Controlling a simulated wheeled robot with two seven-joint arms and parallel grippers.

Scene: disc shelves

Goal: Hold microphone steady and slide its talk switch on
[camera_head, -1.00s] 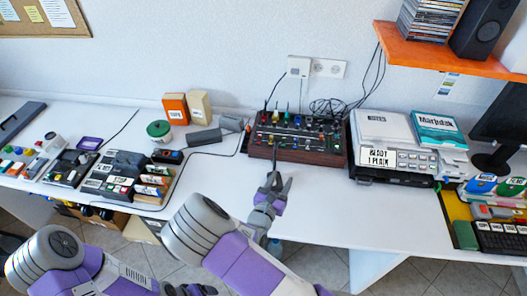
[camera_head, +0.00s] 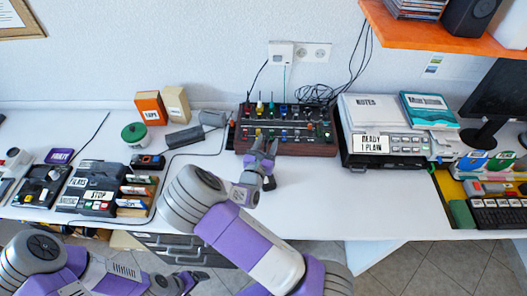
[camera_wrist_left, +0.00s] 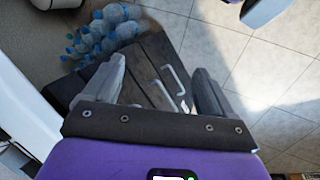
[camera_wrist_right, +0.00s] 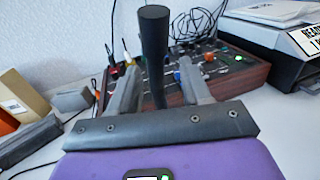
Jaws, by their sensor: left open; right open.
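My right gripper (camera_head: 264,148) is open above the bench at the front edge of the mixer. In the right wrist view a black upright cylinder (camera_wrist_right: 154,40), wider at its top, shows between the open fingers (camera_wrist_right: 157,88). I cannot tell whether it is the microphone or whether the fingers touch it. A dark grey long piece (camera_head: 185,137) and a grey rounded piece (camera_head: 212,118) lie left of the mixer; no talk switch is distinguishable. My left gripper (camera_head: 190,281) is open and low in front of the bench, with drawers and floor ahead of it (camera_wrist_left: 157,85).
The dark mixer (camera_head: 300,148) with coloured knobs stands at the back middle. A grey device stack (camera_head: 388,125) stands right of it. A green-lidded tub (camera_head: 134,133) and boxes (camera_head: 150,109) stand left.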

